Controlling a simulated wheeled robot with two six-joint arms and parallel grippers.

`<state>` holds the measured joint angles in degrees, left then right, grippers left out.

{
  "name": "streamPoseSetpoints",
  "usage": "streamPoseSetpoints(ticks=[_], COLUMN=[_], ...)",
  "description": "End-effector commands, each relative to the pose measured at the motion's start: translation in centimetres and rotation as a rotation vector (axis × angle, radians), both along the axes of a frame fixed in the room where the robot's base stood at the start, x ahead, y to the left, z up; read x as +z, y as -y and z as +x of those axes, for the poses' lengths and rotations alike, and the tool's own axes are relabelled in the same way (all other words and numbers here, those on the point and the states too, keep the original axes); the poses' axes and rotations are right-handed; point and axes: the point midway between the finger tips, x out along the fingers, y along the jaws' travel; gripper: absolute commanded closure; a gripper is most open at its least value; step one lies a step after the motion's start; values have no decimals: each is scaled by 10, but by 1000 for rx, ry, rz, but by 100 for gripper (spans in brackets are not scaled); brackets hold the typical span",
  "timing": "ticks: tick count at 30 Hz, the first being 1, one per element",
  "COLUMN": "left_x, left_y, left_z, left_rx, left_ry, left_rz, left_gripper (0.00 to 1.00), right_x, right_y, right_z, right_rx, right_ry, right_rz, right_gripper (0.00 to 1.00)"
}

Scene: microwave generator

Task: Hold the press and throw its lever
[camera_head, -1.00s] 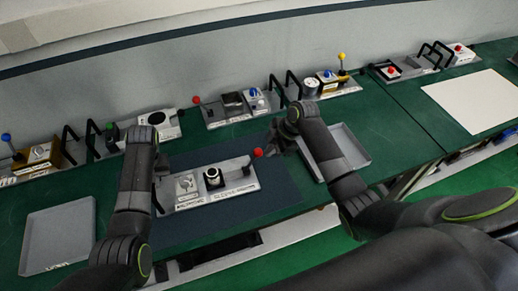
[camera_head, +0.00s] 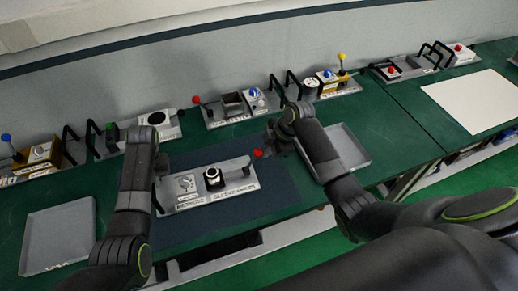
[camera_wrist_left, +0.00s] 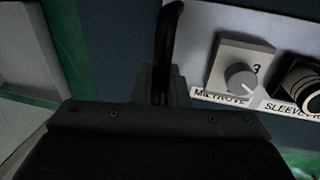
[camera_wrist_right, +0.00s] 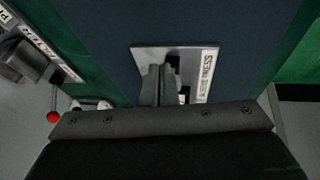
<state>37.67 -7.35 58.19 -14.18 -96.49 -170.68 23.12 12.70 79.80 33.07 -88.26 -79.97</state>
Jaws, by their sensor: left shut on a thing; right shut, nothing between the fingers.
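The sleeve press (camera_head: 222,190) is a light grey plate on the dark blue mat. It carries a square dial block (camera_head: 186,184), a round black sleeve fixture (camera_head: 213,179) and, at its right end, a lever with a red knob (camera_head: 258,154). My left gripper (camera_wrist_left: 160,85) is shut on the black handle (camera_wrist_left: 168,30) at the press's left end. My right gripper (camera_head: 270,148) is shut and empty, close beside the red knob. In the right wrist view its fingers (camera_wrist_right: 158,85) cover part of the press's labelled end (camera_wrist_right: 205,72), and the lever is mostly hidden; contact cannot be told.
A grey tray (camera_head: 30,250) lies left and another tray (camera_head: 361,155) lies right, under my right arm. Several other devices with handles and coloured knobs line the wall, including one with a red-tipped lever (camera_head: 196,100). The blue mat (camera_head: 275,195) is clear around the press.

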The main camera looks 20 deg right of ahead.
Motion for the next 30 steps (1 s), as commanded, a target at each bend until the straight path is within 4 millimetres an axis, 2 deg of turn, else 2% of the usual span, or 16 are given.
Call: streamPoseSetpoints(ticks=[15,30], left_x=[-2,-2], left_y=[-1,0], left_z=[0,-1], left_rx=[0,-1], left_ry=[-1,-2], left_rz=[1,-2], left_gripper=[100,100], right_x=[0,0], right_y=[-5,-20], right_z=[0,1], right_rx=[0,1], right_ry=[0,0], right_rz=[1,3], right_gripper=[100,100])
